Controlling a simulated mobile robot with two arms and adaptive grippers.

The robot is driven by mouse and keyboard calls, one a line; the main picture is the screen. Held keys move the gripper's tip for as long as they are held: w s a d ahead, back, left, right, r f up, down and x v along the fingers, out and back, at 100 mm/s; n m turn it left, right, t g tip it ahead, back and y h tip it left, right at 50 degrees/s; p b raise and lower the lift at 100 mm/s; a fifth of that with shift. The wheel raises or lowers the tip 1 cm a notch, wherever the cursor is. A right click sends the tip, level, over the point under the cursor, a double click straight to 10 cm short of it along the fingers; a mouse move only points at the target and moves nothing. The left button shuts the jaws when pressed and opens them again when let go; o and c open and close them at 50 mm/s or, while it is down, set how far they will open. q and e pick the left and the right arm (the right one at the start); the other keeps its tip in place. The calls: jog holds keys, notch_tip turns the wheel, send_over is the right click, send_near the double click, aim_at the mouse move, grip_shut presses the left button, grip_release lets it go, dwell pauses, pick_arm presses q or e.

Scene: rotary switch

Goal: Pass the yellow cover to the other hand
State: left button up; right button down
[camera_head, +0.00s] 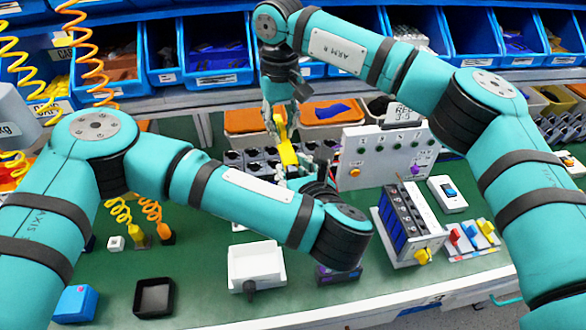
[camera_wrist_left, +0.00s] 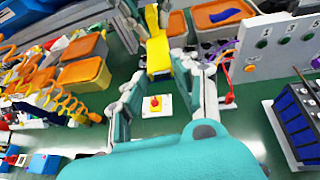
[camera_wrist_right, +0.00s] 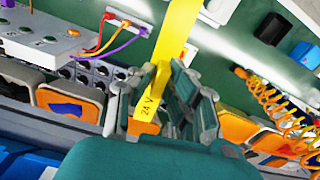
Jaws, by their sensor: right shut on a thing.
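The yellow cover (camera_head: 287,154) hangs above the back middle of the green bench, below my right gripper (camera_head: 283,122). In the right wrist view my right gripper (camera_wrist_right: 163,100) is shut on the cover (camera_wrist_right: 172,38), beside its "24 V" marking. My left gripper (camera_head: 292,174) is under the cover's lower part. In the left wrist view my left gripper (camera_wrist_left: 161,72) is open, with the cover (camera_wrist_left: 158,55) in the gap near its fingertips. I cannot tell whether a left finger touches it. My left arm hides part of the bench.
A grey panel (camera_head: 356,160) with buttons and a row of blue modules (camera_head: 392,222) stand to the right. A red button on a white plate (camera_wrist_left: 166,111) lies beneath my left gripper. A white tray (camera_head: 256,262) and a black tray (camera_head: 154,297) sit in front. Blue bins line the back.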

pick_arm(q)
jog(key=shift+a, duration=0.1)
grip_shut()
pick_arm(e)
jog(key=shift+d, duration=0.15)
jog(key=c, duration=1.2)
grip_release()
jog(key=shift+c, duration=0.2)
